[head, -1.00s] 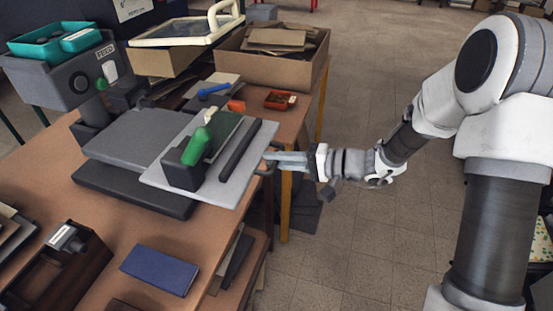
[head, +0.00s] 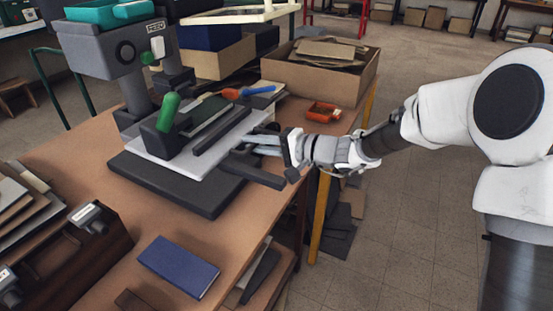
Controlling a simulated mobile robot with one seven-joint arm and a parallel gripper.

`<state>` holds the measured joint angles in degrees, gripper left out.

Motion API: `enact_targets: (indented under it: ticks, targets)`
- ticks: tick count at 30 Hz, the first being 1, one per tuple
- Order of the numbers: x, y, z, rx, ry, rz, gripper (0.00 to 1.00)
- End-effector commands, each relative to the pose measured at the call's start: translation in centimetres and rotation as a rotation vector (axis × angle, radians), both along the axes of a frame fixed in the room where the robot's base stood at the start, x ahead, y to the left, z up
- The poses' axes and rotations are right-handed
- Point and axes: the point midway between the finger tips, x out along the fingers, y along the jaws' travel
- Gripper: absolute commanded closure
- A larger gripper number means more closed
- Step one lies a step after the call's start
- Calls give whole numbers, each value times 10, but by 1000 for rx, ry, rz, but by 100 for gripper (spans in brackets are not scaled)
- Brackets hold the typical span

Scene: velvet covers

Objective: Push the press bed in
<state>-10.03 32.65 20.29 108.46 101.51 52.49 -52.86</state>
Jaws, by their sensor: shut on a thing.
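The press (head: 98,62) stands on the brown workbench, with a dark head over a black base (head: 165,190). Its bed (head: 200,160) is a light grey plate carrying a green-handled clamp block (head: 167,118), a dark green cover and a dark bar (head: 222,130). The bed lies mostly over the base, its left end near the press column. My gripper (head: 264,143) is at the bed's right edge, its fingers shut on that edge. The exact contact is small and partly hidden. A dark rail (head: 252,171) sticks out to the right below the gripper.
A blue book (head: 178,266) lies at the bench front. An orange tray (head: 323,112) and a cardboard box (head: 320,75) are behind my gripper. A blue-handled tool (head: 258,90) lies behind the bed. The floor right of the bench is mostly clear.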

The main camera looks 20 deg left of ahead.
Motion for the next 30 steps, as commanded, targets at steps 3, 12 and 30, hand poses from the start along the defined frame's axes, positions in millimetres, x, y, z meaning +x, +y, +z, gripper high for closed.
enact_targets:
  ticks: [3,12,30]
  targets:
    - [1,14,-2,2,-1,2,100]
    - [2,25,1,1,0,1,100]
    - [2,24,0,0,0,1,53]
